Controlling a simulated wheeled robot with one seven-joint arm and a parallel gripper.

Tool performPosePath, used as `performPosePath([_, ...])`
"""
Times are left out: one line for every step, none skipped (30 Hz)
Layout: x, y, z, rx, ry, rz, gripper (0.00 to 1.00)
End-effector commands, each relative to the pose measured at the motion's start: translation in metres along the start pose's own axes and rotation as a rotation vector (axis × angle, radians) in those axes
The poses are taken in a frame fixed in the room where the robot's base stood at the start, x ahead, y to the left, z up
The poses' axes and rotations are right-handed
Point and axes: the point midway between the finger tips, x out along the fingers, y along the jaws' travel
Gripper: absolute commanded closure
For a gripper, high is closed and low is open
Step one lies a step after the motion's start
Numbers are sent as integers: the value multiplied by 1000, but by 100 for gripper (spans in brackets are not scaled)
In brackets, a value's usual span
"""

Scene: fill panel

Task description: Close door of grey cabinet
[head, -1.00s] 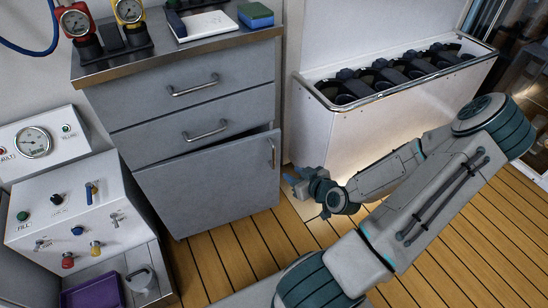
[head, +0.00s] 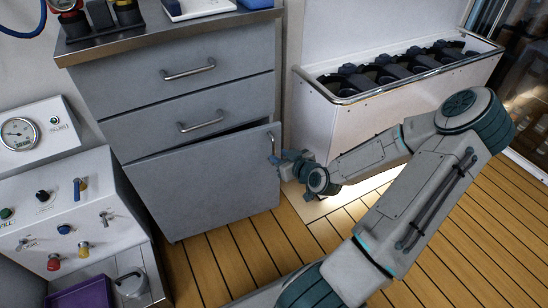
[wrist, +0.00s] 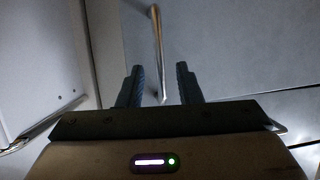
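The grey cabinet (head: 180,55) stands at the left centre in the head view, with two drawers above a lower door (head: 205,190). The door is slightly ajar, with a dark gap along its top edge. Its vertical metal handle (head: 272,143) is near the door's right edge. My gripper (head: 278,160) is at the door's right edge, beside the lower end of the handle. In the wrist view, my gripper (wrist: 160,88) has its two dark fingers apart, and the handle (wrist: 158,45) reaches down between them. Whether the fingers touch it I cannot tell.
A white bin (head: 380,115) with dark round items stands right of the cabinet, close behind my arm. A white control panel (head: 65,215) with knobs and a gauge is at the left. The wooden floor (head: 235,250) in front of the door is clear.

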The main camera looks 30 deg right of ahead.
Motion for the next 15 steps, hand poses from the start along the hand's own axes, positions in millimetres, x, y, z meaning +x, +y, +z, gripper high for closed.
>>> performPosePath([12,0,3,-1,2,-2,68])
performPosePath([18,-1,3,-1,2,-2,68])
performPosePath([24,-1,2,-1,1,-2,68])
performPosePath([29,-1,2,-1,1,-2,68])
performPosePath([32,-1,2,-1,1,-2,68])
performPosePath([37,0,2,-1,1,-1,68])
performPosePath([40,0,2,0,1,0,68])
performPosePath([42,0,1,-1,1,0,68])
performPosePath([45,0,1,-1,0,-1,68])
performPosePath([46,0,1,-1,0,-1,68])
performPosePath([48,0,1,-1,0,0,68])
performPosePath([49,0,0,-1,0,0,68])
performPosePath([49,0,0,-1,0,0,68])
performPosePath([50,0,0,0,0,0,68])
performPosePath([50,0,0,0,0,1,68])
